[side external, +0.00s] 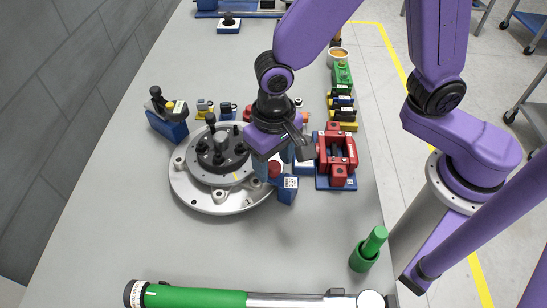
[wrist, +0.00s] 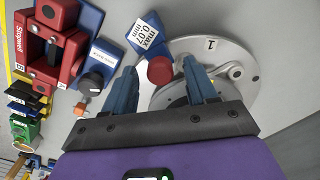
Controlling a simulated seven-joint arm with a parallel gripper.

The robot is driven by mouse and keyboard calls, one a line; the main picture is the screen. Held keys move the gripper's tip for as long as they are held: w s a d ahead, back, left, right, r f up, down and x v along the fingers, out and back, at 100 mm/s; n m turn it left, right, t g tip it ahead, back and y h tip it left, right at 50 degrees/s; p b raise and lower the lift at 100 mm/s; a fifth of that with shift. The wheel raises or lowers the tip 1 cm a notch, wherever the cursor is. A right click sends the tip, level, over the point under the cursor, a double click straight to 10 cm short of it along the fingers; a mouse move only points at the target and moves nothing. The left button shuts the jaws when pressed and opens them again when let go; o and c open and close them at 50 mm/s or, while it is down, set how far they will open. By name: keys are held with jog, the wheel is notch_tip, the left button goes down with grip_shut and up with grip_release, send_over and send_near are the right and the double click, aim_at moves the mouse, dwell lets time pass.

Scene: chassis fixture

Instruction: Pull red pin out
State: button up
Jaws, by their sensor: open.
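The red pin (wrist: 160,71) shows its round red end next to a blue block (wrist: 146,38) labelled "max 0.07 mm", beside the silver round plate. In the side external view the red pin (side external: 274,170) is partly hidden under my gripper, and the blue block (side external: 288,189) is in front of it. My gripper (wrist: 160,64) is open, with one blue finger to each side of the red pin's end in the wrist view. I see no contact between the fingers and the pin. How deep the fingers reach beside it is hard to tell.
A silver round flange (side external: 225,198) with a black hub stands left of my gripper. A red vise-like fixture (side external: 336,155) on a blue base stands close to the right. Table between is clear.

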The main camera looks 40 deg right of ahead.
aim_at(274, 164)
grip_shut()
jog(key=shift+r, duration=1.05)
grip_release()
notch_tip(274, 164, up, 17)
jog(key=shift+r, duration=0.2)
jog(key=shift+d, duration=0.1)
